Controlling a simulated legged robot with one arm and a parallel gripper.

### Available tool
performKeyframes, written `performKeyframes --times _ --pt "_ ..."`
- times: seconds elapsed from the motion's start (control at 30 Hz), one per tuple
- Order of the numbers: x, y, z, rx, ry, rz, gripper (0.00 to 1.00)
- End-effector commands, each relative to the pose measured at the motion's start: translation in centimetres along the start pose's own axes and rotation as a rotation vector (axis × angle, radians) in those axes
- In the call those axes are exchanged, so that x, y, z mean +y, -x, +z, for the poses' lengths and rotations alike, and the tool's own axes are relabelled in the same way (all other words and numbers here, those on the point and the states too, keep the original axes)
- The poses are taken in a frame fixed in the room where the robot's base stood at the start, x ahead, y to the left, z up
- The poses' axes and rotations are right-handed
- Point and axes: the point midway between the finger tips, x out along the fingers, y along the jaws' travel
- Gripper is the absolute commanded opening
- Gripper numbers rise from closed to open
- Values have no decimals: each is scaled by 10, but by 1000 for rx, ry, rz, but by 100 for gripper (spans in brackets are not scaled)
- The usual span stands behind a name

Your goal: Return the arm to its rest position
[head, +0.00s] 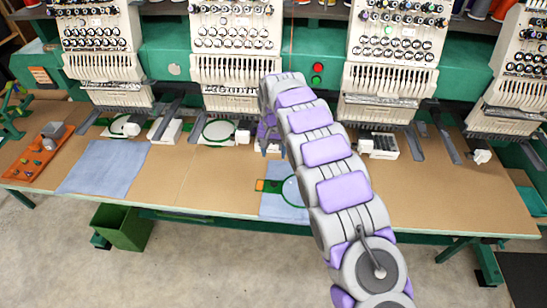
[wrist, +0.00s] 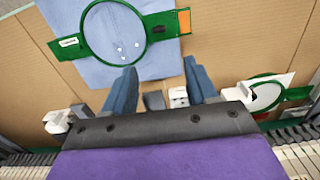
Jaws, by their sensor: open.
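My arm reaches forward over the table in the head view, and its end hangs near the middle embroidery heads. My gripper (head: 270,148) points down there, partly hidden by the arm. In the wrist view my gripper (wrist: 160,67) shows two blue-grey fingers spread apart with nothing between them. A green hoop (wrist: 115,32) on a light blue cloth (wrist: 172,68) lies on the table beyond the fingertips, apart from them. In the head view this hoop (head: 282,188) is partly covered by my arm.
A brown worktable (head: 200,185) runs along a row of embroidery heads (head: 235,65). A flat blue cloth (head: 104,167) and an orange tray (head: 38,160) lie at left. Another green hoop (head: 216,131) sits under a head. A green bin (head: 125,229) stands on the floor.

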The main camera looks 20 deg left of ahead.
Motion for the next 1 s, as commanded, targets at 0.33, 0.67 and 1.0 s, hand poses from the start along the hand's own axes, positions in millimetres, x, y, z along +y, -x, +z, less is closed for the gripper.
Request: performKeyframes --times 0.33,0.67,1.0 --pt "0 6 0 -2 0 1 57" --pt "3 8 1 0 -2 2 57" --pt "87 67 30 -5 -66 47 57"
